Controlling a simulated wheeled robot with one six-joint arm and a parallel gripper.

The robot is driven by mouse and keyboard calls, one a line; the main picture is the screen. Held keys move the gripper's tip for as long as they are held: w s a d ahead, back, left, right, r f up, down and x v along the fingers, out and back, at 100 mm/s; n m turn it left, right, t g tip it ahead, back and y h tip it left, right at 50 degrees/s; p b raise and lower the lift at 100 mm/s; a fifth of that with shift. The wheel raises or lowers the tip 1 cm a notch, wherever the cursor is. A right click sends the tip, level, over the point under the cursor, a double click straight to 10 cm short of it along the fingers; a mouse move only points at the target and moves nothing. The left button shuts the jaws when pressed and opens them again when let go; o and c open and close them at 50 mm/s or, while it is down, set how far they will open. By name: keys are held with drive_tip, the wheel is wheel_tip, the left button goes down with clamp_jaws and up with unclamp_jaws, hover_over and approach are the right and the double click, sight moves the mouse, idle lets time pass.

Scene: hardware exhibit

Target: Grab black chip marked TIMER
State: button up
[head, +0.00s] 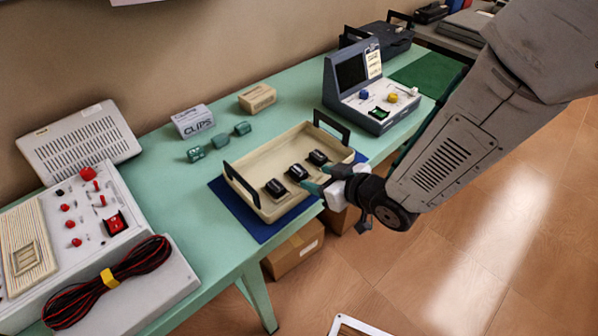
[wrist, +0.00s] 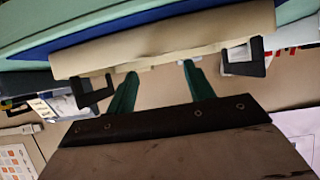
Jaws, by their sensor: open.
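Three black chips sit in a row in a cream tray (head: 250,160) with black handles: a left chip (head: 275,188), a middle chip (head: 297,173) and a right chip (head: 318,157). Their markings are too small to read, so I cannot tell which says TIMER. My gripper (head: 318,179) has its teal fingers apart and empty, at the tray's front right side, close to the middle and right chips. In the wrist view my gripper (wrist: 158,82) points at the tray's outer wall (wrist: 165,42); the chips are hidden there.
The tray stands on a blue mat (head: 225,205) on a green table (head: 160,165). Behind it are teal parts (head: 219,142), a CLIPS box (head: 193,121) and a tan box (head: 257,97). A blue-grey console (head: 372,90) stands right, a white control panel (head: 75,215) left.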

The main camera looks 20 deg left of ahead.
sight(299, 170)
drive_tip(key=x, duration=0.7)
drive_tip(key=shift+w+a+f, duration=0.1)
drive_tip(key=shift+w+a, duration=0.05)
drive_tip(key=shift+w, duration=0.35)
drive_tip(key=c, duration=1)
